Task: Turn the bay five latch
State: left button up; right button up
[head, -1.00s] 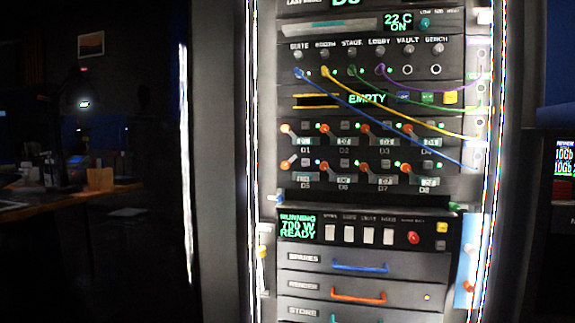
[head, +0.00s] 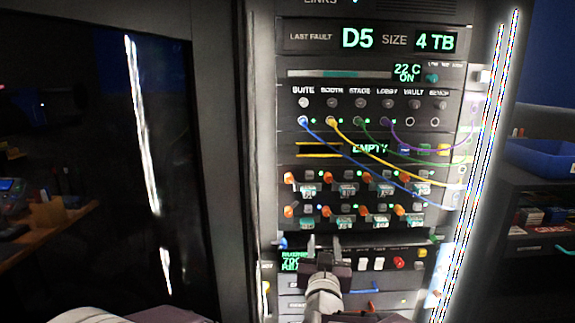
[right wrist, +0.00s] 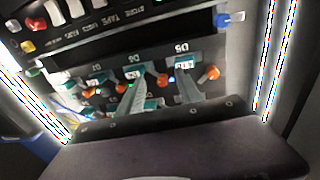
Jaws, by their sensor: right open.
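The bay five latch, marked D5, is an orange-knobbed lever (head: 289,211) at the left end of the lower bay row in the head view. In the right wrist view, which is upside down, its orange knob (right wrist: 212,73) is near the D5 label. My right gripper (head: 323,241) is open and empty, just below the lower bay row and a little right of the D5 latch. In the wrist view its two fingers (right wrist: 160,90) point at the panel between the D5 and D6 knobs, apart from both as far as I can tell. My left gripper is not in view.
Neighbouring orange-knobbed bay levers (head: 325,211) line both rows. Blue, yellow, green and purple cables (head: 388,165) hang across the panel's right side. A display (head: 358,38) above reads D5. Below are white switches (head: 378,263), a red button (head: 398,263) and drawers with handles.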

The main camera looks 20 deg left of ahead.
aim_at(289, 215)
jog(key=s+a+r+n+y+p, duration=0.2)
jog(key=s+a+r+y+p, duration=0.15)
jog(key=a, duration=0.45)
jog(key=shift+g+h, duration=0.35)
jog(key=shift+g, duration=0.05)
jog(key=x, duration=0.8)
jog(key=shift+w+r+b, duration=0.1)
jog(key=shift+w+b, duration=0.05)
jog(key=shift+b, duration=0.15)
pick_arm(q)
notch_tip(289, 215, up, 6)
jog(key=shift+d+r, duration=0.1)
pick_arm(e)
jog(key=shift+c, duration=0.3)
grip_shut()
